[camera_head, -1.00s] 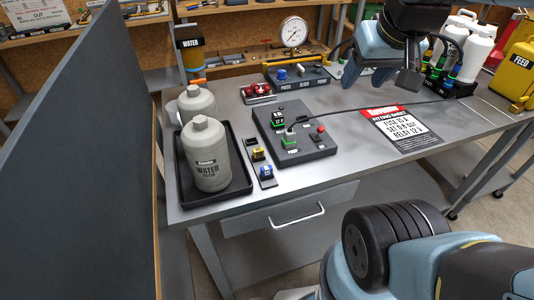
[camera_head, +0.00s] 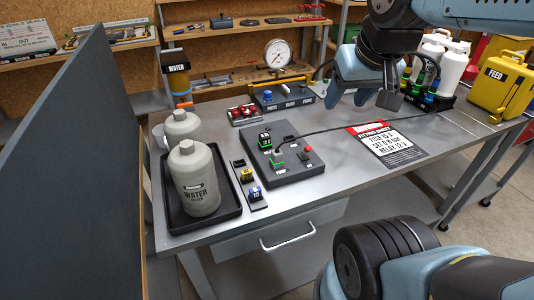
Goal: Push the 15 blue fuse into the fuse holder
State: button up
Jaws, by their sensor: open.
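The blue fuse (camera_head: 255,194) stands in the front slot of a narrow dark strip rack (camera_head: 238,163) on the bench, in front of a yellow fuse (camera_head: 246,175). To the right is a dark grey panel box (camera_head: 300,172). It carries a black-and-green part (camera_head: 264,140), a green part (camera_head: 277,159) with a cable, a red button (camera_head: 307,150) and a dark slot. I cannot tell which of these is the fuse holder. My gripper (camera_head: 364,97) is open, above the back right of the bench, well away from the blue fuse. Nothing shows between its fingers.
Left of the rack, two grey water bottles (camera_head: 195,180) stand at a black tray (camera_head: 228,211). A gauge unit (camera_head: 277,54) stands behind the panel. A printed card (camera_head: 388,148) lies right of it. White bottles and a yellow can (camera_head: 500,88) stand far right.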

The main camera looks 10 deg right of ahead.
aim_at(256, 192)
jog(key=z, duration=0.2)
jog(key=k, duration=1.7)
jog(key=u, duration=0.2)
jog(key=i, duration=1)
